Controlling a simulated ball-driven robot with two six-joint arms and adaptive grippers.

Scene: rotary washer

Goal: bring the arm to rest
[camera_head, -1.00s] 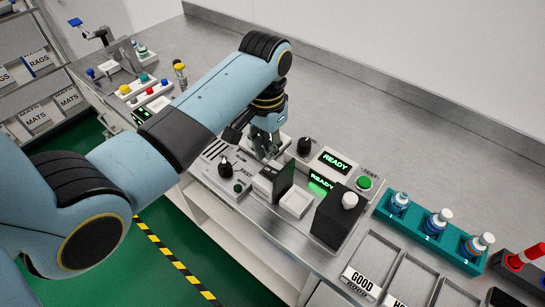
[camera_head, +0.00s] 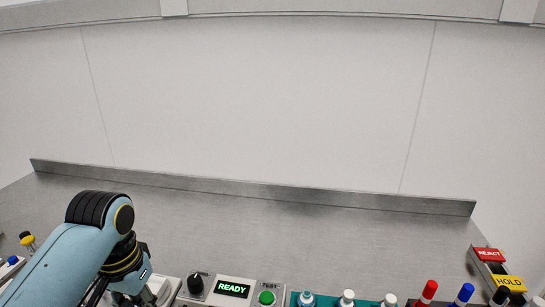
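My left arm (camera_head: 70,250) comes in from the lower left and reaches over the bench. Its wrist points down beside the control panel. The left gripper (camera_head: 130,298) shows only in its upper part at the bottom edge, so its fingertips are cut off and its opening cannot be seen. My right arm and gripper are not in view. The control panel (camera_head: 212,300) has a black knob (camera_head: 196,284), a display (camera_head: 233,289) reading READY in green, and a green button (camera_head: 266,298) marked TEST.
The metal bench (camera_head: 290,235) is bare behind the panel, up to a low back ledge (camera_head: 260,190) and a white wall. Capped bottles (camera_head: 346,299), red, blue and black markers (camera_head: 428,290), and REJECT (camera_head: 489,255) and HOLD (camera_head: 508,281) signs line the front right.

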